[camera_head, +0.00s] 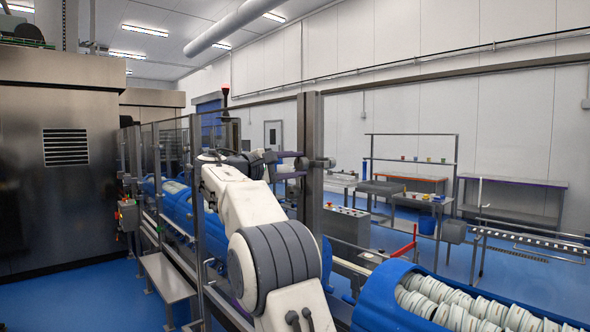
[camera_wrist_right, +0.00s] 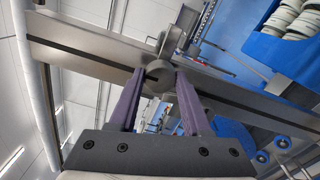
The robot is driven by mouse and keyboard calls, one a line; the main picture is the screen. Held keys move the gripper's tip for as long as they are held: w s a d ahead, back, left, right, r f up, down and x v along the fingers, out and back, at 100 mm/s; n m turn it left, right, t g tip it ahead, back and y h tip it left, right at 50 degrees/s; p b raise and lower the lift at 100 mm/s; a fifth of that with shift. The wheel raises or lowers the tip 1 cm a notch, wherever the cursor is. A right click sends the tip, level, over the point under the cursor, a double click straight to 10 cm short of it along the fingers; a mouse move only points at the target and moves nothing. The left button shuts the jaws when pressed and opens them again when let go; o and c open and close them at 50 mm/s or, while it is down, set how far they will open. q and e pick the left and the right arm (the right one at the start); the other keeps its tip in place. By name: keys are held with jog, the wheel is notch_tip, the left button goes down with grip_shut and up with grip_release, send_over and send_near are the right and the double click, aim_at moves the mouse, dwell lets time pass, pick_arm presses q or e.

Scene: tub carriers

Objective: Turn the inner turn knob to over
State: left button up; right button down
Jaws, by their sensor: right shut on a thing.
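The inner turn knob (camera_wrist_right: 158,80) is a round grey knob with a dark slot, mounted on a grey metal post (camera_wrist_right: 90,50). My right gripper (camera_wrist_right: 156,74) has its two purple fingers on either side of the knob, shut on it. In the head view, my white right arm reaches forward and the right gripper (camera_head: 302,163) meets the upright post (camera_head: 311,120) at the knob's height. The knob is small there and partly hidden by the fingers. My left gripper is in neither view.
A fence of posts and clear panels (camera_head: 165,150) runs along the line on the left. Blue carriers (camera_head: 375,298) with stacked white tubs stand at lower right. A small metal step (camera_head: 167,278) stands left of my arm. Blue floor is open at lower left.

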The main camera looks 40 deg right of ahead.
dwell(0.5)
jog(key=shift+c, duration=1.8)
grip_release()
jog(key=a+b, duration=0.2)
jog(key=a, duration=0.8)
jog(key=shift+s+a, duration=0.25)
jog(key=shift+s, duration=0.2)
